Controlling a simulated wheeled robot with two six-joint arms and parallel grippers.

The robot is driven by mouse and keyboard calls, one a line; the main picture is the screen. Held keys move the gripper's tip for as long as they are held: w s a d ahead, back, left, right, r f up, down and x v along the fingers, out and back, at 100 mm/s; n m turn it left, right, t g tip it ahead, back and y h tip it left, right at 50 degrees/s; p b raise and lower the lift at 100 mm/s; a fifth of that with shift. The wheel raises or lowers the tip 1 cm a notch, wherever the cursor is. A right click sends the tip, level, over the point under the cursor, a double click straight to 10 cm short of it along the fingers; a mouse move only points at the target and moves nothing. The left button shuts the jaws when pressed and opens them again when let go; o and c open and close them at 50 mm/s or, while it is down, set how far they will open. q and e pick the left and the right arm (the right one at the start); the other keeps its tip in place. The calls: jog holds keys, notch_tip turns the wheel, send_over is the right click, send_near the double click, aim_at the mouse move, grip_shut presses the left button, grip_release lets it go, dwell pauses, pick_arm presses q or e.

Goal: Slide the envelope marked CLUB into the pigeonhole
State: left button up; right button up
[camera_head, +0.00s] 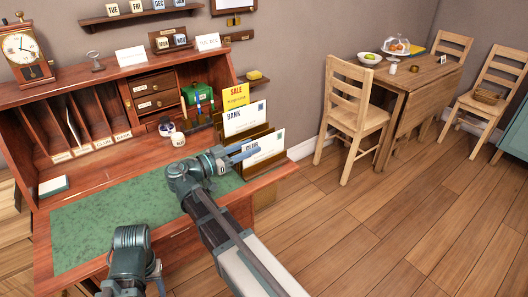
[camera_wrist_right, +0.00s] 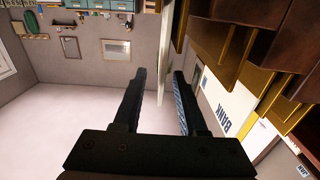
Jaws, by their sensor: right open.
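The front white envelope (camera_head: 264,148), its CLUB lettering partly covered by my gripper, stands in a wooden letter rack (camera_head: 262,171) at the desk's right. My right gripper (camera_head: 243,151) is at its left part, jaws open. In the right wrist view a pale thin edge, seemingly the envelope (camera_wrist_right: 164,55), shows between the open fingers (camera_wrist_right: 162,92); contact cannot be told. The pigeonholes (camera_head: 88,118) are upright slots with small labels at the desk's left; one holds a white paper. My left gripper (camera_head: 157,284) is low at the bottom edge, its jaws mostly hidden.
A BANK envelope (camera_head: 243,118) and a yellow SALE card (camera_head: 235,95) stand behind in the rack. Pens and a round pot (camera_head: 177,139) stand near the drawers. A small book (camera_head: 53,186) lies at left. The green desk mat (camera_head: 110,218) is largely clear.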

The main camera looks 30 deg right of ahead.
aim_at(258, 143)
jog(key=d, duration=0.3)
jog(key=shift+w+d, duration=0.2)
jog(key=shift+d, duration=0.2)
grip_shut()
